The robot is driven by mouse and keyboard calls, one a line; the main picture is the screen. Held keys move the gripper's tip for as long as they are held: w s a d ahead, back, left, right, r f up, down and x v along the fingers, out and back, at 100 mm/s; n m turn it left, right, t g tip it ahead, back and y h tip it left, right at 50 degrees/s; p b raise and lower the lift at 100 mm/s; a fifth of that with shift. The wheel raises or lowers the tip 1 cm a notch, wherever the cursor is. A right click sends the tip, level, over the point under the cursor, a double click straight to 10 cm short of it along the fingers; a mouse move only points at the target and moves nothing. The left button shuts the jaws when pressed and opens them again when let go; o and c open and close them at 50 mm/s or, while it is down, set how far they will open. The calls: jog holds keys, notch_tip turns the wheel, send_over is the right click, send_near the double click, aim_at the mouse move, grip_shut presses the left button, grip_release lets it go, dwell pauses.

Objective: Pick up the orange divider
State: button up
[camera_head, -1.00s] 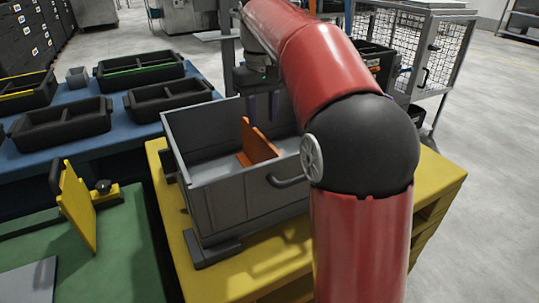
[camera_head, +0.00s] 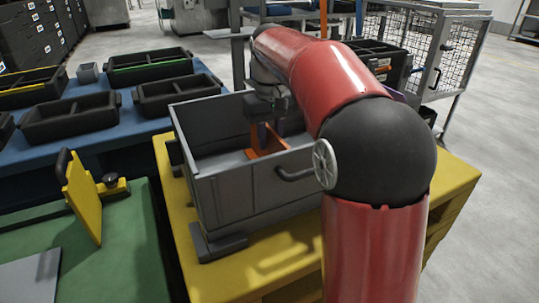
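The orange divider (camera_head: 266,151) stands inside the grey open-topped bin (camera_head: 240,193) on the yellow stand. My gripper (camera_head: 267,124) is pointing down inside the bin, right at the top of the divider. The gripper body covers the divider's upper edge. The fingers are small and partly lost against the divider and the bin wall, so I cannot tell whether they are closed on it or only around it. My red arm covers the right end of the bin.
The yellow stand (camera_head: 275,245) carries the bin. On the left, a blue table (camera_head: 99,146) holds several black trays, and a green surface (camera_head: 115,260) bears a yellow upright plate (camera_head: 82,200). A wire cage cart (camera_head: 452,50) stands behind on the right.

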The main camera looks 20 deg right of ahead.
grip_shut()
